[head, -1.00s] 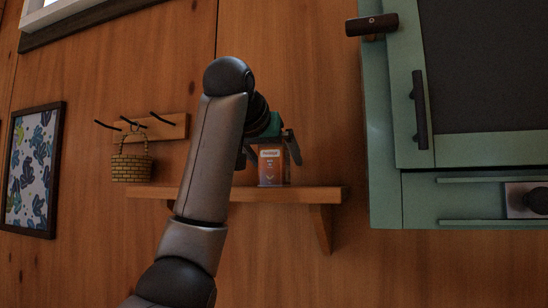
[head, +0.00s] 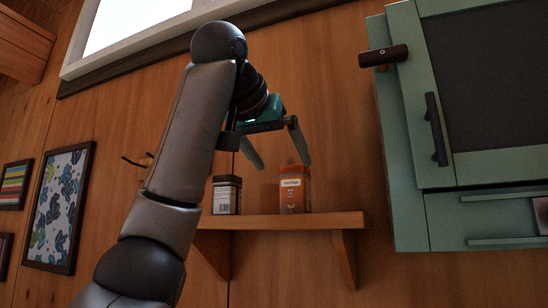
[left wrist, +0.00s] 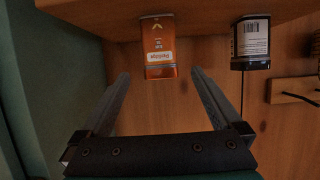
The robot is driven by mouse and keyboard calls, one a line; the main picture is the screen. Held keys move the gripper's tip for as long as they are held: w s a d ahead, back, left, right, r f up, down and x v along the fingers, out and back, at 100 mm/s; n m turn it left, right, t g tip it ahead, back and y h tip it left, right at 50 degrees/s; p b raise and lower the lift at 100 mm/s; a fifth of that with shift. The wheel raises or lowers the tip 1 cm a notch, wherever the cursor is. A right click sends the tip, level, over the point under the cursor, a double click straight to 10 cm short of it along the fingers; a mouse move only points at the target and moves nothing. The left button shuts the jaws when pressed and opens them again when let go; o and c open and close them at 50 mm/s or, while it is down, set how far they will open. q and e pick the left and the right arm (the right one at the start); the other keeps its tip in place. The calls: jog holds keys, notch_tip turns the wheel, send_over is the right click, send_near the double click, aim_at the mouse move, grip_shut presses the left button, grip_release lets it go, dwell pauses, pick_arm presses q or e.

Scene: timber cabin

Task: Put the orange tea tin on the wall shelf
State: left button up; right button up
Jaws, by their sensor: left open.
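The orange tea tin (head: 294,191) stands upright on the wooden wall shelf (head: 290,222), near its right part. My left gripper (head: 282,164) is open and empty, above and in front of the tin in the head view. The left wrist view is upside down: the tin (left wrist: 158,50) appears against the shelf (left wrist: 110,18), in line with the gap between the open fingers (left wrist: 160,74) and apart from them. My right gripper is in neither view.
A dark jar with a white barcode label (head: 227,195) stands on the shelf left of the tin. A green cabinet (head: 405,150) is on the right. A peg rack shows partly behind my arm. Framed pictures (head: 60,205) hang at the left.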

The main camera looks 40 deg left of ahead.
pick_arm(q)
jog(key=shift+b+v, duration=0.35)
jog(key=shift+v, duration=0.8)
